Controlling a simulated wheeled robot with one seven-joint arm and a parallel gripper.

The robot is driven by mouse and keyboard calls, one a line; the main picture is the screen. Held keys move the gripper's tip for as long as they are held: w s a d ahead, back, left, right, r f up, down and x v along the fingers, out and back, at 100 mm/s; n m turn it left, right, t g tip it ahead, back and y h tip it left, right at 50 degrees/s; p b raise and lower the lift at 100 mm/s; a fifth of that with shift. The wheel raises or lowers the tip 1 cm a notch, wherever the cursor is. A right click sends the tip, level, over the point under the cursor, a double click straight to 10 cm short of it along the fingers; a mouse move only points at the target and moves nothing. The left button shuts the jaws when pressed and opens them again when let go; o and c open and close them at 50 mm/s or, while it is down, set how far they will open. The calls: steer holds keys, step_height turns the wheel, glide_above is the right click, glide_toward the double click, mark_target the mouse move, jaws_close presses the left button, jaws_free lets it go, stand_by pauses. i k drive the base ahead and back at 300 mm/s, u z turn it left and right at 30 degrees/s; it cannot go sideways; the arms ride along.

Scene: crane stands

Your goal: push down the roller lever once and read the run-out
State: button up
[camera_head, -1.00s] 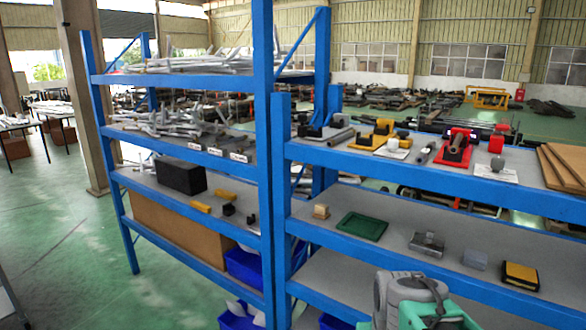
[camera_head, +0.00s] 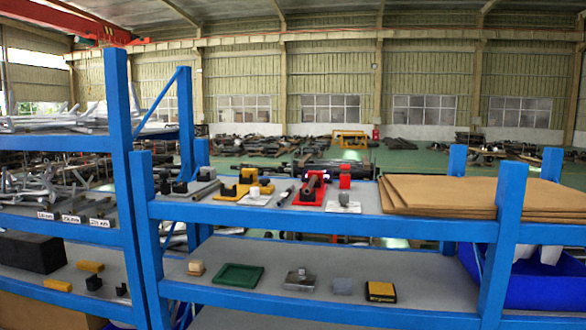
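On the upper shelf of the right rack stands a red fixture (camera_head: 309,190) with a dark cylinder lying across it. To its left is a yellow fixture (camera_head: 230,194) with dark blocks. A separate red block (camera_head: 345,176) stands right of the red fixture, behind a small pale card (camera_head: 344,206). A slim dark rod (camera_head: 285,196) lies between the fixtures. A roller lever and a run-out reading are too small to make out. My gripper is not in view.
Brown boards (camera_head: 470,194) are stacked at right on the upper shelf (camera_head: 330,221). Below sit a wooden block (camera_head: 196,268), a green tray (camera_head: 238,276), a metal box (camera_head: 301,281), a clear box (camera_head: 342,287) and a yellow-black box (camera_head: 381,291). A blue rack post (camera_head: 503,240) stands at right.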

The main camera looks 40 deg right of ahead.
mark_target(344, 167)
steer(key=u, duration=2.15)
steer(key=k, duration=2.1)
steer(key=z, duration=2.3)
